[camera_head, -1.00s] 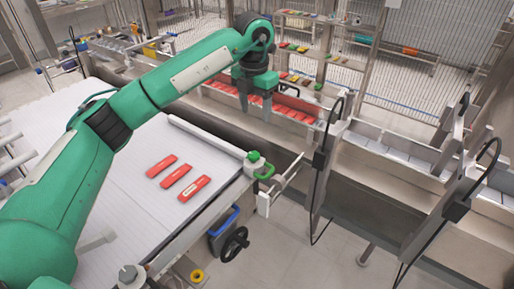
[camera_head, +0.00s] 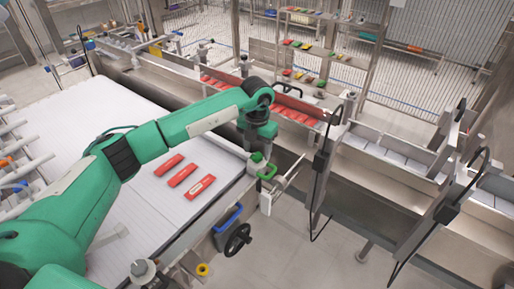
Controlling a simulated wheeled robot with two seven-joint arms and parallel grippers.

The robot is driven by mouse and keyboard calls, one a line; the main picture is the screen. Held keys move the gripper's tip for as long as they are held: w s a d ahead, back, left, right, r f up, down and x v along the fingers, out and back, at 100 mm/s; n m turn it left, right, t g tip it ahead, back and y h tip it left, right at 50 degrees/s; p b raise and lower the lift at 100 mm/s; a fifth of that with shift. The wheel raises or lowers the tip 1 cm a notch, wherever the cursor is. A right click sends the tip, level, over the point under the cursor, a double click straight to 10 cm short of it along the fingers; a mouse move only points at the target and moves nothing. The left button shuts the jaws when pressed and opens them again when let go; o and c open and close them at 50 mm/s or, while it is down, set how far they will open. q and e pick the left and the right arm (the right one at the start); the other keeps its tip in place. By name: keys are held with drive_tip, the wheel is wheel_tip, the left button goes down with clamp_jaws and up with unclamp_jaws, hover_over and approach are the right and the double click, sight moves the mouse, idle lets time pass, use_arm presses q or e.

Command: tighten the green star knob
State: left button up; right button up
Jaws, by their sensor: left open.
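The green star knob (camera_head: 257,158) sits at the right end of the roller at the edge of the white conveyor (camera_head: 130,215). A green loop-shaped handle (camera_head: 267,172) is just beside it, to the lower right. My left gripper (camera_head: 259,149) points down over the knob with its fingers open. Its fingertips are at or just above the knob, one on each side in the picture. I cannot tell whether they touch it. The gripper partly hides the knob's top. My right gripper is not in view.
Several red packs (camera_head: 184,176) lie on the conveyor. Red packs (camera_head: 295,116) fill trays behind the gripper.

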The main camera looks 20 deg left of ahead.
use_arm(q)
drive_tip(key=shift+f, duration=0.6)
drive_tip(key=c, duration=1)
drive_tip(key=shift+o, duration=0.2)
drive_tip(key=shift+f+m+b, duration=0.15)
drive_tip(key=shift+m+b, duration=0.35)
drive_tip(key=shift+b, duration=0.15)
drive_tip(key=shift+r+m, duration=0.2)
drive_tip(key=shift+m, duration=0.1)
drive_tip(key=o, duration=1)
drive_tip(key=shift+c, duration=0.2)
